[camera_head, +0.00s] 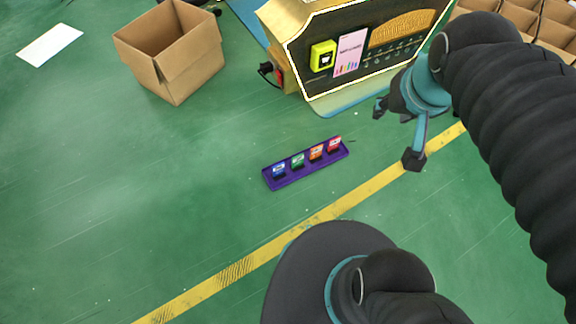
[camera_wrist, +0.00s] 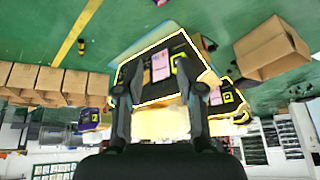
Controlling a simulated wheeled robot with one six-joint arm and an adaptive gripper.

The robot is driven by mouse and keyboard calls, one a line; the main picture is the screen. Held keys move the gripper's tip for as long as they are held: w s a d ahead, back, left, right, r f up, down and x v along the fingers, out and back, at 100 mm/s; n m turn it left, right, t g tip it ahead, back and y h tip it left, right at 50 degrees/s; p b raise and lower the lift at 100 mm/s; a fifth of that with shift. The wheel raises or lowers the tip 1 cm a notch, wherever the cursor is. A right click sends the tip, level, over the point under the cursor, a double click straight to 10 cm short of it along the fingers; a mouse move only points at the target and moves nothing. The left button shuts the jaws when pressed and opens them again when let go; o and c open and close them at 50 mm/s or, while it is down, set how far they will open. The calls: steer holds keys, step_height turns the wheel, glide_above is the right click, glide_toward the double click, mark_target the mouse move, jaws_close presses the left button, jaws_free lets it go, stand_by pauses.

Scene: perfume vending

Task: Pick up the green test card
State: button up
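The green test card (camera_head: 298,160) stands in a purple tray (camera_head: 268,183) on the green floor in the head view. It is between a blue card (camera_head: 279,170) on its left and an orange card (camera_head: 317,152) on its right, with a red card (camera_head: 335,144) at the far right end. My gripper (camera_head: 397,135) is open and empty, up and to the right of the tray, apart from it. In the wrist view, my gripper's two fingers (camera_wrist: 155,80) are spread with nothing held between them. I cannot make out the green card in the wrist view.
A vending machine (camera_head: 375,55) with a dark front stands behind the tray. An open cardboard box (camera_head: 190,75) is at the upper left, and a white sheet (camera_head: 50,45) lies beyond it. Several boxes (camera_wrist: 48,78) line the left of the wrist view. The floor left of the tray is clear.

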steer(key=w+a+f+m+g, duration=0.1)
steer(key=w+a+f+m, duration=0.15)
steer(key=w, duration=0.55)
steer(key=m+g+b, duration=0.4)
steer(key=m+b, duration=0.1)
steer(key=m, duration=0.3)
glide_above(297, 166)
steer(key=f, duration=5.4)
steer(key=shift+w+d+f, duration=0.1)
steer(key=shift+w+f, duration=0.05)
steer(key=shift+w, duration=0.25)
steer(key=shift+s+f+b, duration=0.1)
steer(key=shift+f+b, duration=0.2)
steer(key=shift+f, duration=2.65)
jaws_close()
